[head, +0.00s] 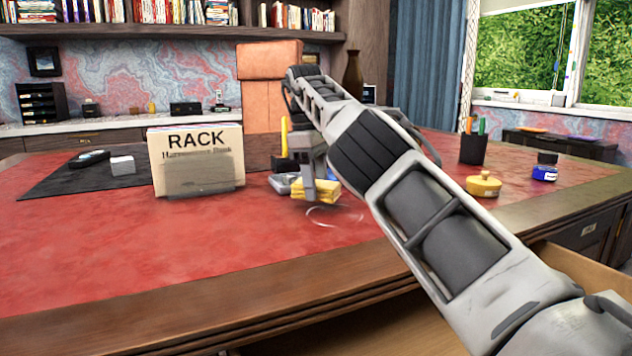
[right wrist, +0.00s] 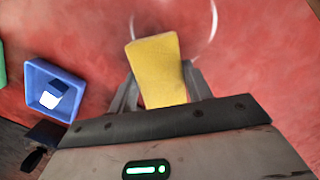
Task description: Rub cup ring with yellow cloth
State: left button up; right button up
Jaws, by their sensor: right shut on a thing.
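The yellow cloth (head: 314,190) is a folded pad just above or on the red leather desk top (head: 90,240). My right gripper (head: 318,186) is shut on it, with a finger on each side in the right wrist view (right wrist: 160,90). The cloth also shows there (right wrist: 157,68). The cup ring (head: 334,217) is a pale circle on the leather, just in front of the cloth. In the right wrist view the ring (right wrist: 214,20) lies beyond the cloth's far end, partly cut by the frame and cloth. I cannot tell whether cloth and leather touch. My left gripper is out of view.
A rack of papers (head: 197,160) stands left of the cloth. A blue tray (right wrist: 52,92) is close to my right gripper. A yellow lidded pot (head: 483,184), a black pen cup (head: 473,149) and an ink bottle (head: 545,170) stand right. The front-left leather is clear.

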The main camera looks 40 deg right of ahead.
aim_at(328, 181)
jog(key=shift+f+b, duration=0.5)
jog(key=shift+s+f+b, duration=0.1)
jog(key=shift+f+b, duration=0.25)
jog(key=shift+b, duration=0.05)
jog(key=shift+f+b, duration=0.4)
jog(key=shift+b, duration=0.1)
jog(key=shift+r, duration=0.15)
jog(key=shift+s+d+f+p, duration=0.15)
jog(key=shift+s+d+p, duration=0.15)
jog(key=shift+d, duration=0.4)
jog(key=shift+s+d+f+p, duration=0.15)
jog(key=shift+d+p, duration=0.2)
jog(key=shift+d, duration=0.3)
